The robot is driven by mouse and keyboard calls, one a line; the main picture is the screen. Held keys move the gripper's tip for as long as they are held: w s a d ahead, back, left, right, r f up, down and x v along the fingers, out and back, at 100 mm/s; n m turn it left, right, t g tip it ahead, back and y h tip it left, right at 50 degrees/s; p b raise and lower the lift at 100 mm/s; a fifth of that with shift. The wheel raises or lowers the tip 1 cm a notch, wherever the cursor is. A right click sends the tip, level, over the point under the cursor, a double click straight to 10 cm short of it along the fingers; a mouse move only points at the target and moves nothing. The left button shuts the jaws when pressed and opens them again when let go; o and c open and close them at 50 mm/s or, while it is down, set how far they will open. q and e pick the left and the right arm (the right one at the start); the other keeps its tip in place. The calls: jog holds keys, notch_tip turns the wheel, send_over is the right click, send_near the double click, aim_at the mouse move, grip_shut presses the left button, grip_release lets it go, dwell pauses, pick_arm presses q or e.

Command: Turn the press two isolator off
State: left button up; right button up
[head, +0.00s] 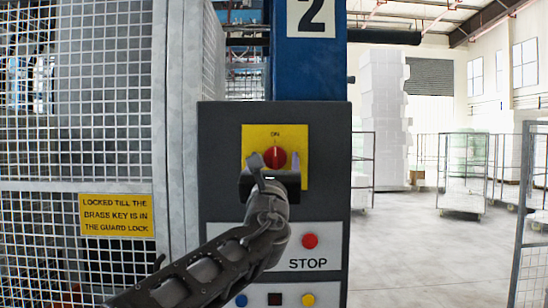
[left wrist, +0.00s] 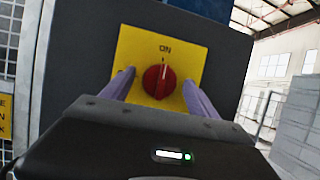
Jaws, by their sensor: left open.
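The press two isolator is a red rotary knob (head: 274,157) on a yellow plate (head: 298,135) marked ON, on the dark panel under the number 2. In the left wrist view the knob (left wrist: 159,81) has a pale mark at its top, towards the word ON. My left gripper (head: 273,165) is in front of the plate and hides its lower part. In the left wrist view its two purple fingers (left wrist: 159,88) are apart, one on each side of the knob, with yellow showing between finger and knob. My right gripper is not in view.
Below are a red button (head: 310,241) by the word STOP and several small buttons. A mesh guard (head: 80,110) with a yellow key notice (head: 116,215) stands left. Wheeled cages (head: 463,172) and open floor lie right.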

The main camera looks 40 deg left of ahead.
pick_arm(q)
jog(key=shift+c, duration=0.6)
jog(key=c, duration=1.2)
jog(key=shift+c, duration=0.2)
